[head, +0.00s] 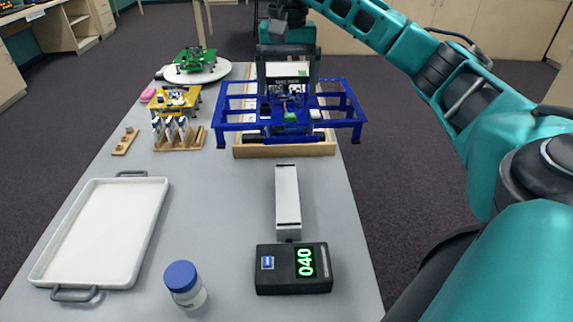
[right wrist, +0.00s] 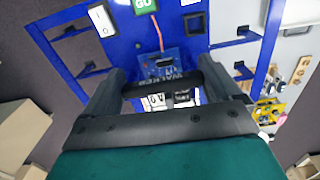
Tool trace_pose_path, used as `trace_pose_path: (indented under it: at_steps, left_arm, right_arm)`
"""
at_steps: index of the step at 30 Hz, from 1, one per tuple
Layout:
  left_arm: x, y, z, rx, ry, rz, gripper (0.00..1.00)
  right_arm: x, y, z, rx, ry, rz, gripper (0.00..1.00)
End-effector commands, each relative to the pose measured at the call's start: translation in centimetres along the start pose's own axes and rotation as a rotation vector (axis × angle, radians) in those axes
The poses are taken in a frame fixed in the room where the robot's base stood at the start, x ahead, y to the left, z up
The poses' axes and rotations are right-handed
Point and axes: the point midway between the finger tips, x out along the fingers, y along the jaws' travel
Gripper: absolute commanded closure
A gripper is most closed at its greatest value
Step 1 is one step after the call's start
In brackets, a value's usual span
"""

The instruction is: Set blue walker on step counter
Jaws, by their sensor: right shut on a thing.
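The blue walker (head: 240,127) is a wide blue frame with legs at its corners and small electronics in the middle. My right gripper (head: 287,72) is shut on it from above, at a black handle (right wrist: 185,84) that shows in the right wrist view. The walker overlaps a wooden-rimmed tray in the head view and appears held above it; the exact gap cannot be told. The step counter (head: 262,278) is a black box with a green "040" display, near the table's front. A long grey-white plate (head: 287,195) extends behind it, bare. My left gripper is out of view.
The wooden-rimmed tray (head: 285,150) lies under the walker. A white handled tray (head: 100,230) and a blue-capped bottle (head: 184,286) are at left. A yellow walker (head: 178,97), a wooden rack (head: 180,140) and a green walker (head: 194,60) on a white disc stand farther back.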

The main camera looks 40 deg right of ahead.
Motion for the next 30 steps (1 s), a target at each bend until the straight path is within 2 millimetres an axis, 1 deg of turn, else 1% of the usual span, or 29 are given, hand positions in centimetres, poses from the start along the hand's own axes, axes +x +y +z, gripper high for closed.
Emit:
trace_pose_path:
  at_steps: [2,5,7,8,15,18,21,30]
  left_arm:
    - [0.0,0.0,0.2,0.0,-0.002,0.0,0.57]
    - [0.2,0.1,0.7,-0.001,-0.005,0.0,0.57]
    - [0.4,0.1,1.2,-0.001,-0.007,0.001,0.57]
    - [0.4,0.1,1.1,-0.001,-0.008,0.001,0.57]
    - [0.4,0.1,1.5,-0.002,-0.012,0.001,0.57]
    - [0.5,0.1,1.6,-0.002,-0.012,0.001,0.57]
    - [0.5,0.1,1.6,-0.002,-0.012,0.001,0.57]
    - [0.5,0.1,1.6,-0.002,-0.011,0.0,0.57]
  right_arm:
    - [0.3,0.0,0.0,0.0,0.001,-0.001,0.45]
    - [1.8,0.0,0.0,0.0,-0.001,0.001,0.45]
    - [3.5,0.1,0.0,-0.001,-0.003,0.002,0.45]
    - [4.1,0.1,0.0,0.0,-0.003,0.002,0.45]
    - [10.3,0.1,-0.1,0.0,-0.002,0.003,0.45]
    - [12.6,0.1,-0.1,0.0,-0.002,0.001,0.45]
    - [14.3,0.1,-0.1,0.0,-0.001,0.001,0.45]
    - [16.6,0.0,-0.2,0.0,0.001,-0.001,0.45]
